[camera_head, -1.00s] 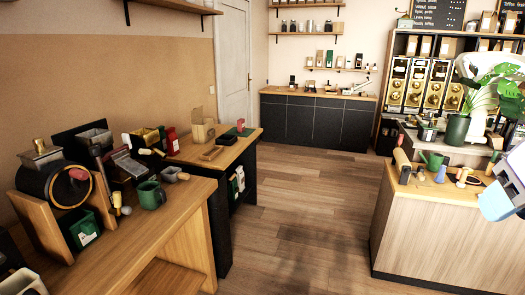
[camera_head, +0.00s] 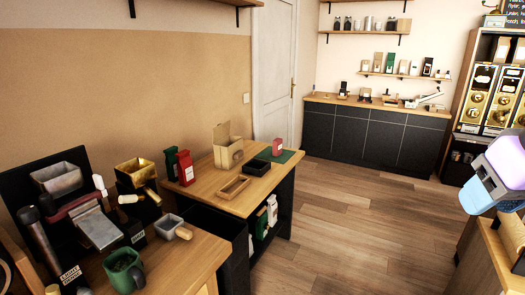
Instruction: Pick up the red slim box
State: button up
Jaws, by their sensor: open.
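A red upright pack with a pale label (camera_head: 185,168) stands nearer on the same counter, beside a green pack (camera_head: 171,163). I cannot tell for sure which of the two red things is the slim box. Both are well away from me. A white and blue part of my arm shows at the right edge; my gripper's fingers are not in view.
An open cardboard box (camera_head: 228,152), a wooden tray (camera_head: 233,187) and a black box (camera_head: 257,167) share the counter. A green mug (camera_head: 124,270) and a scoop (camera_head: 173,228) are on the nearer table. Clear wooden floor (camera_head: 350,205) lies to the right.

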aim_at(277, 143)
jog(key=i+l+u, duration=0.2)
jog(key=i+l, duration=0.15)
jog(key=i, duration=0.3)
jog(key=i+l+u, duration=0.2)
jog(key=i+l, duration=0.3)
jog(key=i, duration=0.15)
jog(key=i+l+u, duration=0.2)
jog(key=i+l, duration=0.35)
jog(key=i+l+u, duration=0.25)
jog(key=i+l, duration=0.35)
jog(key=i+l+u, duration=0.2)
jog(key=i+l, duration=0.25)
jog(key=l, duration=0.35)
jog(key=i+l+u, duration=0.2)
jog(key=l, duration=0.2)
jog(key=l+u, duration=0.2)
jog(key=l, duration=0.2)
